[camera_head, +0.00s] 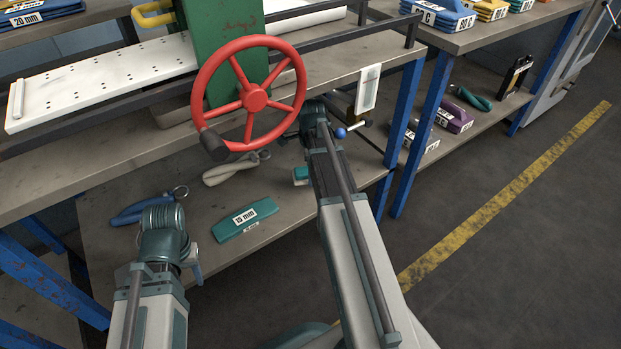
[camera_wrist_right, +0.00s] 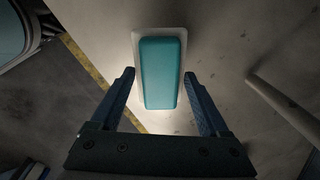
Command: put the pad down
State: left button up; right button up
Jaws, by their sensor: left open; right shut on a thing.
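The pad (camera_wrist_right: 162,60), a teal block with rounded corners on a pale backing, shows in the right wrist view between the two dark fingers of my right gripper (camera_wrist_right: 158,76), which is shut on it. In the head view my right forearm hides that gripper. A small teal piece (camera_head: 301,175) shows left of that forearm; I cannot tell for sure if it is the same pad. My left gripper (camera_head: 194,266) is open and empty in front of the lower shelf, mostly hidden by its own wrist.
The lower shelf (camera_head: 285,215) holds a teal 15 mm block (camera_head: 245,219), a blue tool (camera_head: 140,209) and a grey tool (camera_head: 232,170). A red handwheel (camera_head: 256,98) stands above it. Blue legs (camera_head: 403,105) stand at the right. The floor (camera_head: 520,230) with its yellow line is clear.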

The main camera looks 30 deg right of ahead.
jog(key=shift+f+b, duration=1.85)
jog(key=shift+f, duration=0.05)
jog(key=shift+r, duration=0.15)
jog(key=o, duration=1.3)
notch_tip(320, 180, up, 8)
jog(key=p, duration=0.8)
jog(key=shift+s, duration=0.1)
jog(key=shift+f, duration=0.2)
jog(key=shift+a, duration=0.1)
